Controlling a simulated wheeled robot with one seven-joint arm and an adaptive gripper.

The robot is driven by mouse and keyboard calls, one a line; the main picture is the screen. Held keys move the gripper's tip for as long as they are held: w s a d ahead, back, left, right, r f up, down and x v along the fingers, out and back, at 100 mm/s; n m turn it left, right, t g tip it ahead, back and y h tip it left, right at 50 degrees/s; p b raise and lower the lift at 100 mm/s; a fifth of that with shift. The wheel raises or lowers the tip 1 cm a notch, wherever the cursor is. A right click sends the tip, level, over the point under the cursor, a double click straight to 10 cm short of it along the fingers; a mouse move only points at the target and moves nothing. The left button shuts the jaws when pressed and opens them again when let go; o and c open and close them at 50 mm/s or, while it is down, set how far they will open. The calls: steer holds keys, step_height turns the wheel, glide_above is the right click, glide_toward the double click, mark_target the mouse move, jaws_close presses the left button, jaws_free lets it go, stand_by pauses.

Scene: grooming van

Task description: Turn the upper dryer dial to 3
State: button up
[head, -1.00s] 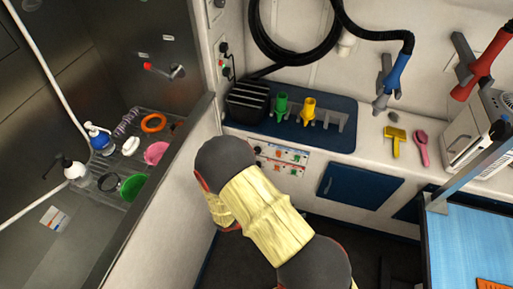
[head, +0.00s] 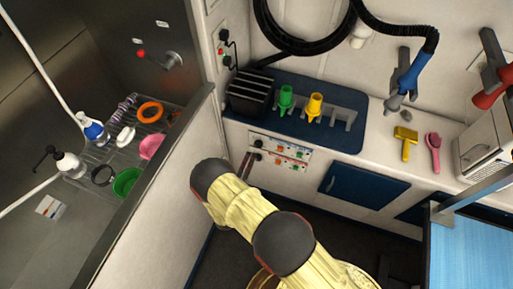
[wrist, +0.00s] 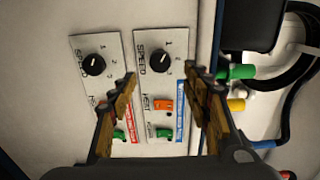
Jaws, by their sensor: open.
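Two white dryer control panels show side by side in the wrist view. The right one, with a blue strip, lies nearer the counter and is the upper panel (wrist: 142,86). Its black upper dial (wrist: 160,59) has printed numbers around it; its pale pointer mark is too small to read surely. The lower panel's dial (wrist: 94,65) is at left. My gripper (wrist: 162,86) is open and empty, its fingers either side of the upper panel, below the dial in the picture. In the head view the upper dial (head: 258,143) shows beyond my arm, with my fingertips close to the panels.
Orange and green switches (wrist: 163,105) sit between my fingers in the wrist view. Above the panels, the blue counter mat (head: 345,100) holds a black box (head: 249,92), a green nozzle (head: 286,97) and a yellow nozzle (head: 314,105). A tub wall (head: 165,175) stands at left.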

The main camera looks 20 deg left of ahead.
mark_target(258, 146)
steer(key=shift+w+d+b, duration=0.2)
steer(key=shift+w+b, duration=0.2)
steer(key=shift+w, duration=1.55)
steer(key=shift+w+d+b, duration=0.15)
steer(key=shift+w+b, duration=0.25)
steer(key=shift+w, duration=1.5)
steer(key=c, duration=0.4)
steer(key=c, duration=0.7)
steer(key=shift+c, duration=0.5)
